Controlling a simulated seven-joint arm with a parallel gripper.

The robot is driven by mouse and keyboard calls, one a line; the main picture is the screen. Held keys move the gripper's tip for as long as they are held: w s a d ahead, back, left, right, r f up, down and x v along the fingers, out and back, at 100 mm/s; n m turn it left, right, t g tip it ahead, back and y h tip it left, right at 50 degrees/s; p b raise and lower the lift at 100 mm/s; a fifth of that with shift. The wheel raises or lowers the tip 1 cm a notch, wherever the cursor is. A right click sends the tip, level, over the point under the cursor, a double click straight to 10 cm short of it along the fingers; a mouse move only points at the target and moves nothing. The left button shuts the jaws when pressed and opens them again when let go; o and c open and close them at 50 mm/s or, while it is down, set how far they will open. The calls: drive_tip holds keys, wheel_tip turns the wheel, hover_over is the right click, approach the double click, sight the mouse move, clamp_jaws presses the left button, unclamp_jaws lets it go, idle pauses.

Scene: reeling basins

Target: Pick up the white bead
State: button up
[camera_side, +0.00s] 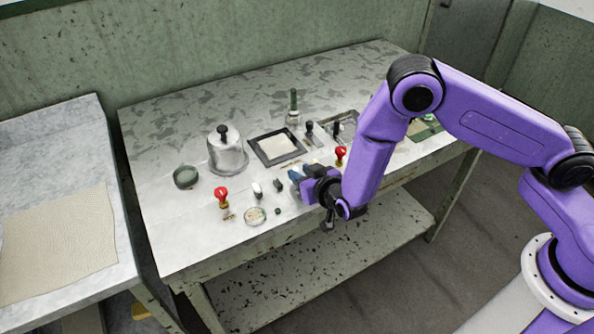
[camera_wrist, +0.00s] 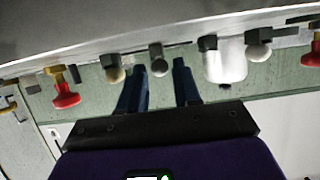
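I cannot single out a white bead with certainty. In the side view, a small whitish piece (camera_side: 257,190) stands on the table left of my gripper, beside a small dark piece (camera_side: 277,185). In the wrist view, which is upside down, a white round-ended piece (camera_wrist: 258,53) is right of the fingers and a cream one (camera_wrist: 115,74) is left of them. My gripper (camera_side: 297,177) is low over the table's front part. In the wrist view its blue fingers (camera_wrist: 160,88) are apart, with nothing held; a grey round-ended piece (camera_wrist: 158,66) shows beyond the gap.
Near the whitish piece are a red-knobbed stamp (camera_side: 222,195), a round dish (camera_side: 256,216) and a small dark green piece (camera_side: 278,211). The table's left front is clear.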

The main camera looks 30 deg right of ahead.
clamp_jaws()
drive_tip(key=shift+r, duration=0.15)
